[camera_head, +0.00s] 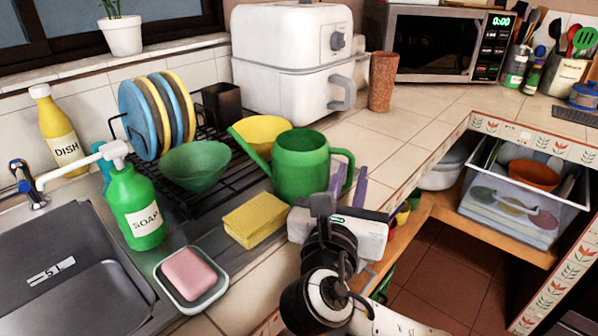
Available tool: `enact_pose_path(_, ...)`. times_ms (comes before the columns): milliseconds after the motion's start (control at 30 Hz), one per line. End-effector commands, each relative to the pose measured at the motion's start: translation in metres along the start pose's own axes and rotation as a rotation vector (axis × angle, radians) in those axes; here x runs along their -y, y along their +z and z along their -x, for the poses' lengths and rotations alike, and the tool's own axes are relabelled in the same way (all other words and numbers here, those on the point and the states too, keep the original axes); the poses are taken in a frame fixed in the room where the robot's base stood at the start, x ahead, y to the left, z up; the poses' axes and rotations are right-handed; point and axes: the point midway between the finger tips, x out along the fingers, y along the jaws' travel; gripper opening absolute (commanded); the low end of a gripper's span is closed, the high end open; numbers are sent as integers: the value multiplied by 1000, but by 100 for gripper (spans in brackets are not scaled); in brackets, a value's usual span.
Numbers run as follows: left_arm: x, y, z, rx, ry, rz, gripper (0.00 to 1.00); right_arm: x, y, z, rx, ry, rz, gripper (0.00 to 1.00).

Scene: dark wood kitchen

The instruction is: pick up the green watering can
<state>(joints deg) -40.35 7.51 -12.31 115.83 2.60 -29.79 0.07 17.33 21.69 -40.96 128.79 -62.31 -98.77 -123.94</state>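The green watering can (299,170) stands upright on the tiled counter, at the right edge of the black dish rack. Its spout points up and left, and its loop handle is on the right. My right gripper (349,186) comes up from the bottom, with its two purple-tipped fingers apart near the handle. The lower handle is partly hidden behind the fingers; I cannot tell whether they touch it. My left gripper is not in view.
A yellow sponge (255,218) lies just in front of the can. A green bowl (195,166), yellow bowl (263,132) and plates (139,118) occupy the rack (225,181). A brown cup (382,82) stands behind. Counter right of the can is clear up to its edge.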

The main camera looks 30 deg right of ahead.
Motion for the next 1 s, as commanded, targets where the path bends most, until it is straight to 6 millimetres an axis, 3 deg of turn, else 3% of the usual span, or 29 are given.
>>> enact_pose_path(400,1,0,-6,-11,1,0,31,-2,6,-50,1,-1,2,19)
enact_pose_path(667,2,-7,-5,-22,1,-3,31,-3,6,-53,-1,0,0,19)
enact_pose_path(800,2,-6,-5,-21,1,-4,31,-3,6,-53,-1,0,0,0)
enact_pose_path(1000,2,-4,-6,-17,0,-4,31,-3,6,-53,-1,0,0,0)
